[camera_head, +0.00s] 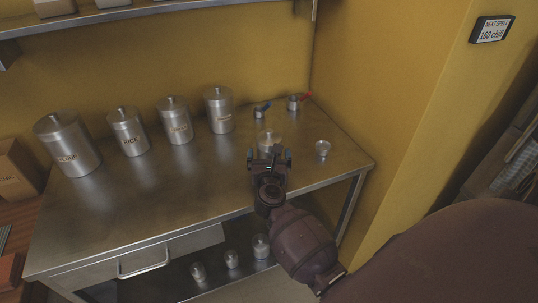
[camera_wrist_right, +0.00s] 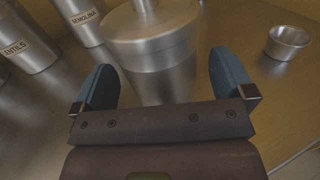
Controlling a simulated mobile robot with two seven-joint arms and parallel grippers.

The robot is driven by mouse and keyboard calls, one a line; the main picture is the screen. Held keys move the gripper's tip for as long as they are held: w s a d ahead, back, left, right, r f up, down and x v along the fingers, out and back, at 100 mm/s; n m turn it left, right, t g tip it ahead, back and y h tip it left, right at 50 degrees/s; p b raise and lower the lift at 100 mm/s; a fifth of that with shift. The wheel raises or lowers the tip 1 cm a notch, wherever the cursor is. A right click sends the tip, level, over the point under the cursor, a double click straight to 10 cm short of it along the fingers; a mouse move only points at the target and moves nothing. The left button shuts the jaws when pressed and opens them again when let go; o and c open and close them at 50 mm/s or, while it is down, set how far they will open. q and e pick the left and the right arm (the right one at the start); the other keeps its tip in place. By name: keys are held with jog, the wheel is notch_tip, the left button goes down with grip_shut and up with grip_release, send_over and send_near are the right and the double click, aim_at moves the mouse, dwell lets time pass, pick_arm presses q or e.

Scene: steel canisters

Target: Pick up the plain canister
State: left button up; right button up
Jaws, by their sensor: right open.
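The plain canister (camera_head: 269,139) is a steel canister with a knobbed lid and no label visible. It stands on the steel table toward its right side. In the right wrist view the canister (camera_wrist_right: 152,45) is large, its lid and upper side just ahead of the fingers. My right gripper (camera_head: 269,156) is open, its two blue fingers apart and pointing at the canister from the near side. The canister shows between and beyond the fingers in the wrist view (camera_wrist_right: 162,72); I cannot tell whether they touch it. My left gripper is out of view.
Several labelled steel canisters, including one marked rice (camera_head: 129,133), line the table's back left. A small steel cup (camera_head: 322,148) stands right of the gripper. The table's (camera_head: 190,190) front middle is clear.

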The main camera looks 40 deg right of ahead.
jog(key=shift+x, duration=1)
jog(key=c, duration=1.1)
